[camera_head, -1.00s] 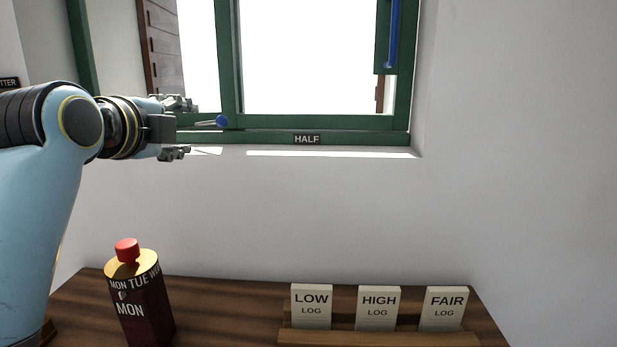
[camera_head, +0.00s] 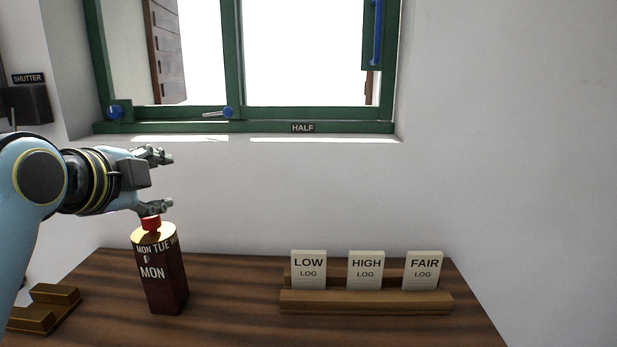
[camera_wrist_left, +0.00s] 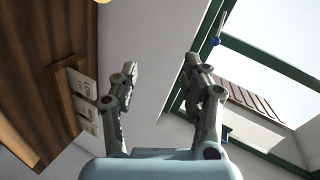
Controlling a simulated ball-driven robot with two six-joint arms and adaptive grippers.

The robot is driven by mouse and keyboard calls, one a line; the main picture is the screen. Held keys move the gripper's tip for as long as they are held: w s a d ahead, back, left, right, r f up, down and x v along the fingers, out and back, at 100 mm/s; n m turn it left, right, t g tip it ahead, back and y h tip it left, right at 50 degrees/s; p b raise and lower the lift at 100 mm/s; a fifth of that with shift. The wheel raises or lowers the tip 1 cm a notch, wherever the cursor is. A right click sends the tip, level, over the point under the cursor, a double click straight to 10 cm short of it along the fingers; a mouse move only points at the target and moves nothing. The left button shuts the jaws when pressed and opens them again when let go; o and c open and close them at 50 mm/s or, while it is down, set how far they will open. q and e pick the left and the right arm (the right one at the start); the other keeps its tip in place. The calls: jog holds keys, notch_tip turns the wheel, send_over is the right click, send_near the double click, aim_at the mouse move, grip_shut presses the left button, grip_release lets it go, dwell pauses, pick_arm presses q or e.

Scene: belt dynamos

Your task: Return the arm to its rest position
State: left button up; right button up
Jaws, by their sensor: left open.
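My left gripper (camera_head: 162,182) is at the left of the head view, in front of the wall below the green-framed window. Its two fingers are spread apart and nothing is between them. The lower finger appears just above the red knob of the dark red day block (camera_head: 165,280); I cannot tell whether it touches. In the left wrist view the open fingers (camera_wrist_left: 168,82) have bare wall between them. My right gripper is not in view.
A wooden table (camera_head: 230,325) holds a rack (camera_head: 365,302) with LOW, HIGH and FAIR cards. A brass-coloured block (camera_head: 45,305) lies at the left. The window (camera_head: 235,60) has blue-knobbed handles. A SHUTTER box (camera_head: 28,104) is on the left wall.

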pick_arm(q)
jog(key=s+a+f+n+g+y, duration=0.1)
jog(key=s+a+f+n+g, duration=0.15)
jog(key=s+f+n, duration=0.55)
jog(key=s+a+f+n+g, duration=0.15)
jog(key=s+f+g, duration=0.3)
jog(key=s, duration=0.75)
jog(key=s+a+f+n+g+y, duration=0.1)
jog(key=s+f+n+g, duration=0.2)
jog(key=s+f+n, duration=0.5)
jog(key=s+a+f+m+g+b, duration=0.1)
jog(key=s+f+b, duration=0.25)
jog(key=f, duration=1.35)
jog(key=s+a+f+m+b, duration=0.15)
jog(key=f+b, duration=0.25)
jog(key=f, duration=1.2)
jog(key=s+a+f+g+b, duration=0.1)
jog(key=s+f+b, duration=0.4)
jog(key=s+f, duration=1.3)
notch_tip(320, 180, down, 4)
jog(key=shift+s+g+b, duration=0.2)
jog(key=shift+g+b, duration=0.1)
jog(key=shift+b, duration=0.1)
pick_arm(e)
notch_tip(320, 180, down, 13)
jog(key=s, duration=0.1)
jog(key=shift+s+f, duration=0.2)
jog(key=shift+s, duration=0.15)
